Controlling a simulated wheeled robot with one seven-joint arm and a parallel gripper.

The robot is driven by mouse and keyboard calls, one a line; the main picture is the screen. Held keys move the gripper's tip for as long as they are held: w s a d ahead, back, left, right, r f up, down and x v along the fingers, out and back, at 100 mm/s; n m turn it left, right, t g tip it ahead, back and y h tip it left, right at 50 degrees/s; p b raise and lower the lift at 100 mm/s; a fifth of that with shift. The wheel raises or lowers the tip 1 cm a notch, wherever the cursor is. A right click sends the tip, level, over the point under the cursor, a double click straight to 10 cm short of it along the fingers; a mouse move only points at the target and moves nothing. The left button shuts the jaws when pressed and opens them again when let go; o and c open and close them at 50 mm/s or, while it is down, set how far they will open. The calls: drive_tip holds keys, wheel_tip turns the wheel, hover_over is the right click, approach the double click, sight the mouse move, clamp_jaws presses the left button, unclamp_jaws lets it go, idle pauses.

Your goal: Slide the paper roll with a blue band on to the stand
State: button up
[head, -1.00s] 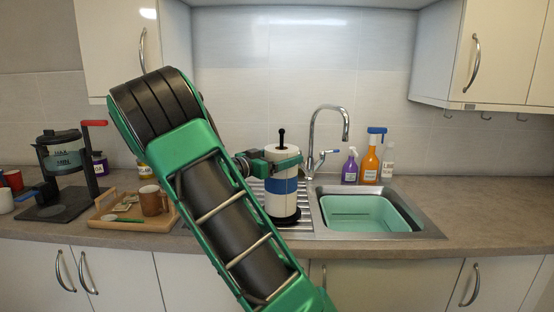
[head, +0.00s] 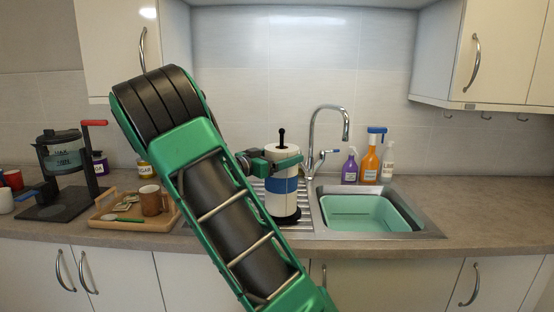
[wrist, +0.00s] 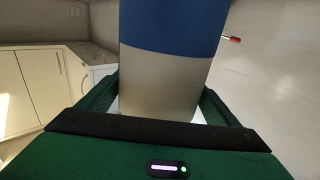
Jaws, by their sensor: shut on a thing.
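The paper roll with a blue band (head: 281,203) is upright in the head view, on the drainer side of the sink. The stand (head: 282,138) shows as a black knob and rod above the roll's top and a black base (head: 288,217) under it. The roll is around the rod, its lower end at or just above the base; I cannot tell if they touch. My gripper (head: 284,164) is shut on the roll's upper part, above the band. In the wrist view the roll (wrist: 160,90) fills the space between the fingers, with its blue band at the top.
The sink basin (head: 362,212) and tap (head: 326,135) are just right of the roll. Bottles (head: 370,163) stand behind the sink. A wooden tray (head: 113,222) with a mug (head: 151,200) and a coffee maker (head: 62,170) are on the left. Wall cupboards hang above both sides.

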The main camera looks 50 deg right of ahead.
idle(0.3)
drive_tip(key=o, duration=1.5)
drive_tip(key=shift+r, duration=0.1)
drive_tip(key=shift+r, duration=4.4)
drive_tip(key=shift+w, duration=0.1)
